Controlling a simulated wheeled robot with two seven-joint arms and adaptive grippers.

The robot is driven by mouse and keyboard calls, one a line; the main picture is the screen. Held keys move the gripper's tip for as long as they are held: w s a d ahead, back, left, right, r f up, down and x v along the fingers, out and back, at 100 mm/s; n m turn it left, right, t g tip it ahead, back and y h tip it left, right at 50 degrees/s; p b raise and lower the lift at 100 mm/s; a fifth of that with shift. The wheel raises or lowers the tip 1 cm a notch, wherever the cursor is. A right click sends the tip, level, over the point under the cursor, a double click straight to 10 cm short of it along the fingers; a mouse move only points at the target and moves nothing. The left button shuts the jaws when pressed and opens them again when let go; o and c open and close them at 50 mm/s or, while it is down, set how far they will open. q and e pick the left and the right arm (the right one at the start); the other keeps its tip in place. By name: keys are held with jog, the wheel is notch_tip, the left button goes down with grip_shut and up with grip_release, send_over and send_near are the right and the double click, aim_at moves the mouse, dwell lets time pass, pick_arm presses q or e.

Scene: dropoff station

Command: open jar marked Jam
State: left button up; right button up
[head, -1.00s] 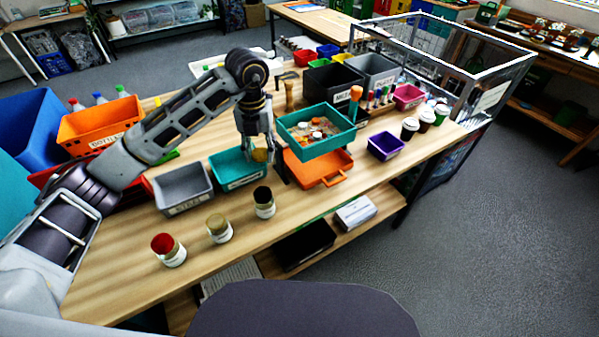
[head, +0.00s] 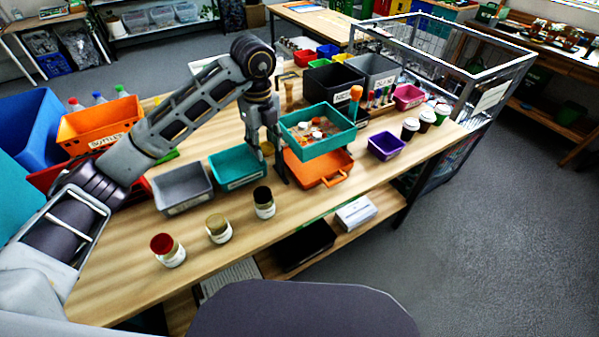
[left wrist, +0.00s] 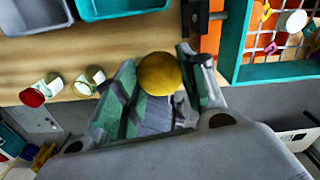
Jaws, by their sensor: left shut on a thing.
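Three jars stand upright in a row near the front edge of the table: a red-topped jar (head: 168,250), an olive-gold-topped jar (head: 218,228) and a dark-topped jar (head: 264,203). Their labels are too small to read. My left gripper (head: 267,152) is over the table behind the dark-topped jar, between the teal bin and the orange container. It is shut on a round yellow-gold thing (left wrist: 159,74) that looks like a lid. The left wrist view also shows the red-topped jar (left wrist: 38,92) and the olive-gold-topped jar (left wrist: 88,80). My right gripper is not in view.
A grey bin (head: 182,187) and a teal bin (head: 237,166) stand behind the jars. A raised teal tray (head: 318,149) and an orange container (head: 320,172) are close right of the gripper. A purple bin (head: 385,146) stands further right. Bare tabletop lies around the jars.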

pick_arm(q)
jog(key=shift+d+r+n, duration=0.2)
jog(key=shift+n, duration=0.6)
notch_tip(320, 180, down, 13)
jog(key=shift+s+f+p, duration=0.1)
jog(key=shift+f+p, duration=0.1)
jog(key=shift+p, duration=0.4)
jog(key=shift+f, duration=0.4)
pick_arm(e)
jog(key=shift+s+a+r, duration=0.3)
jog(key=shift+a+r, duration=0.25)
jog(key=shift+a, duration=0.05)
